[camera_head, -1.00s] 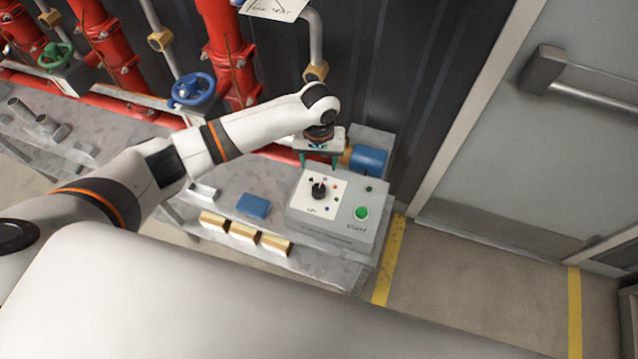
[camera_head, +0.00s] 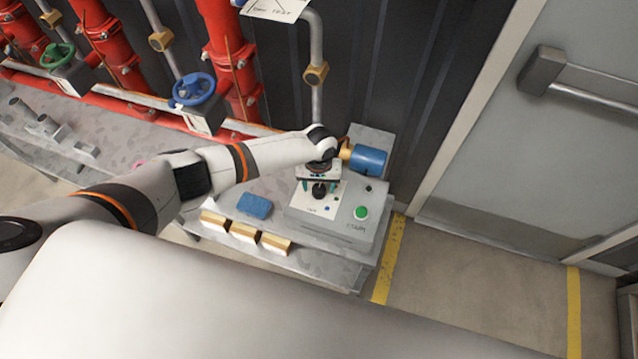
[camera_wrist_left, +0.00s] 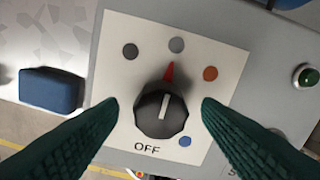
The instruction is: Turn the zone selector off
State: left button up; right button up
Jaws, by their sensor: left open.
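The zone selector is a black knob (camera_wrist_left: 163,112) on a white square plate (camera_wrist_left: 208,57) of a grey control box (camera_head: 350,213). A red pointer beside the knob points up toward the grey dot, away from OFF. In the head view the knob (camera_head: 319,190) sits just below my left gripper (camera_head: 319,185). The left gripper's green fingers (camera_wrist_left: 160,108) are open, one on each side of the knob, with visible gaps. My right gripper is not in view.
A green start button (camera_head: 361,212) is right of the plate. A blue sponge-like block (camera_head: 255,205) and several wooden blocks (camera_head: 243,232) lie left. Red pipes with valve wheels stand behind.

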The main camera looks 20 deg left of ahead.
pick_arm(q)
jog(key=c, duration=1)
